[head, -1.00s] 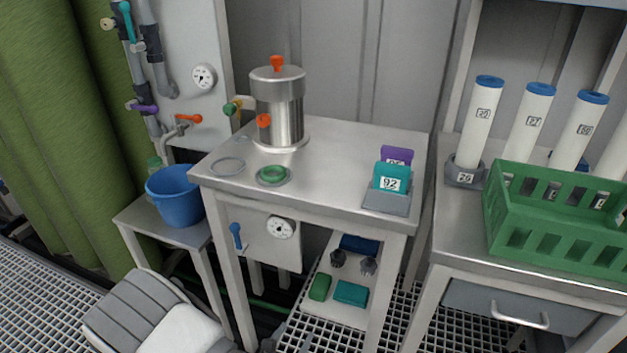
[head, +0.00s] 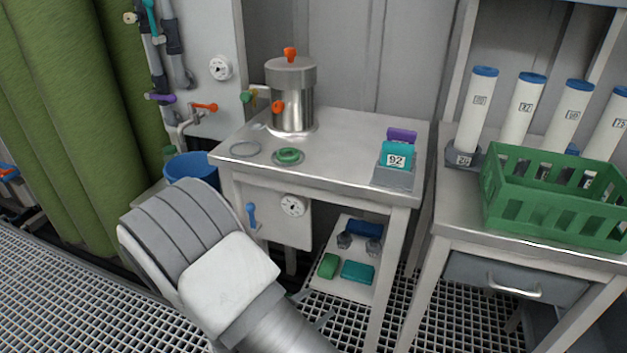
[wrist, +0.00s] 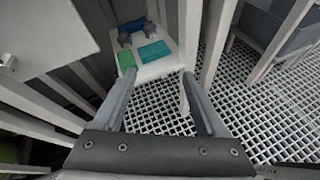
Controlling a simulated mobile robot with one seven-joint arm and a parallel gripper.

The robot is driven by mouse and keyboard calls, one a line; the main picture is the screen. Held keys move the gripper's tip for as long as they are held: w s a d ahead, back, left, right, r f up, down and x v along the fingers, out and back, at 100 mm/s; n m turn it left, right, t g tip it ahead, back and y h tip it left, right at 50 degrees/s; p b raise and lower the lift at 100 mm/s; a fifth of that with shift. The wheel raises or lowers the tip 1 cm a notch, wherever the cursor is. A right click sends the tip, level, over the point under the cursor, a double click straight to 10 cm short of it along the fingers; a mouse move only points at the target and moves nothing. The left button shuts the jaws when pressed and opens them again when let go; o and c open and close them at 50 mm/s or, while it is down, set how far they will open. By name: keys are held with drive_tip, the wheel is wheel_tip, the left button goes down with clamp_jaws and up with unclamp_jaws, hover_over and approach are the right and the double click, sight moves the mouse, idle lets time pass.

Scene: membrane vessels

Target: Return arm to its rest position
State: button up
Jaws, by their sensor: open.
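My arm shows at the lower left of the head view, folded at a bulky grey and white joint in front of the blue bucket (head: 190,168). My gripper (wrist: 160,95) shows in the wrist view with its two fingers spread apart and nothing between them. It points down toward the grated floor (wrist: 165,108) and the low white shelf (wrist: 155,68) under the steel table. The gripper is apart from the shelf. In the head view only blurred bits near the shelf's left edge may be its fingers.
The steel table (head: 340,160) bears a metal vessel (head: 291,100), rings and a stand with a teal block marked 92 (head: 396,156). The low shelf holds green, teal and blue items. A right bench carries white tubes (head: 522,110) and a green crate (head: 550,205). Open grating lies at lower left.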

drive_tip(key=s+d+r+m+g+y, duration=0.2)
drive_tip(key=s+d+r+m+g, duration=0.2)
drive_tip(key=s+d+r+m, duration=0.5)
drive_tip(key=s+d+r+m+g+y, duration=0.25)
drive_tip(key=d+r+m+g, duration=0.3)
drive_tip(key=r+m, duration=0.75)
drive_tip(key=s+r+m+t+y+p, duration=0.1)
drive_tip(key=s+r+t+y+p, duration=0.1)
drive_tip(key=r+p, duration=1)
drive_tip(key=s+r+m+t+y+p, duration=0.1)
drive_tip(key=s+r+m+t+p, duration=0.1)
drive_tip(key=r+p, duration=1)
wheel_tip(320, 180, up, 9)
drive_tip(key=shift+s+a+r+m+y+p, duration=0.15)
drive_tip(key=shift+s+a+m+y+p, duration=0.15)
drive_tip(key=shift+a+y+p, duration=0.1)
drive_tip(key=shift+t, duration=0.25)
